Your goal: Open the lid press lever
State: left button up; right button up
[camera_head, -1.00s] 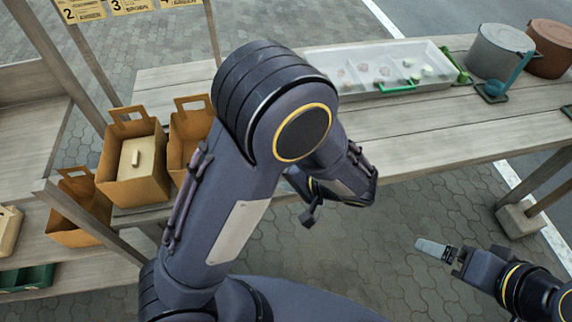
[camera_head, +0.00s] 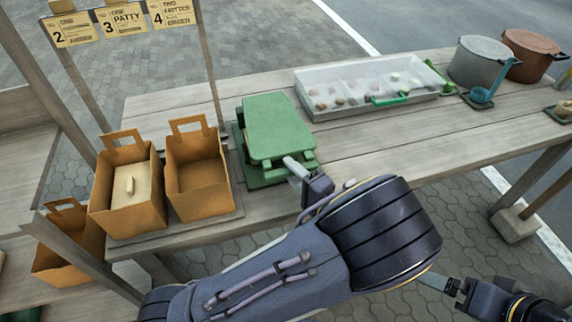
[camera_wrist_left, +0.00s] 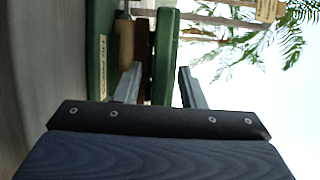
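The green lid press (camera_head: 278,127) stands on the wooden table, its flat lid lying over its base. In the left wrist view the lid (camera_wrist_left: 166,50) shows as a green slab, with brown and tan layers between it and the green base (camera_wrist_left: 101,50). My left gripper (camera_head: 295,171) is at the press's near edge. In the wrist view its fingers (camera_wrist_left: 160,88) are apart, with the lid's edge in line with the gap between them; I cannot tell whether they touch it. My right gripper (camera_head: 440,284) is low at the right, empty, its finger opening unclear.
Two brown paper bags (camera_head: 196,190) stand left of the press, one holding a tan box (camera_head: 130,186). A clear tray (camera_head: 350,88) with green handles lies behind right, and grey (camera_head: 480,62) and brown (camera_head: 532,57) pots stand beyond.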

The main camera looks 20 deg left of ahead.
pick_arm(q)
jog(key=shift+x, duration=1.3)
grip_shut()
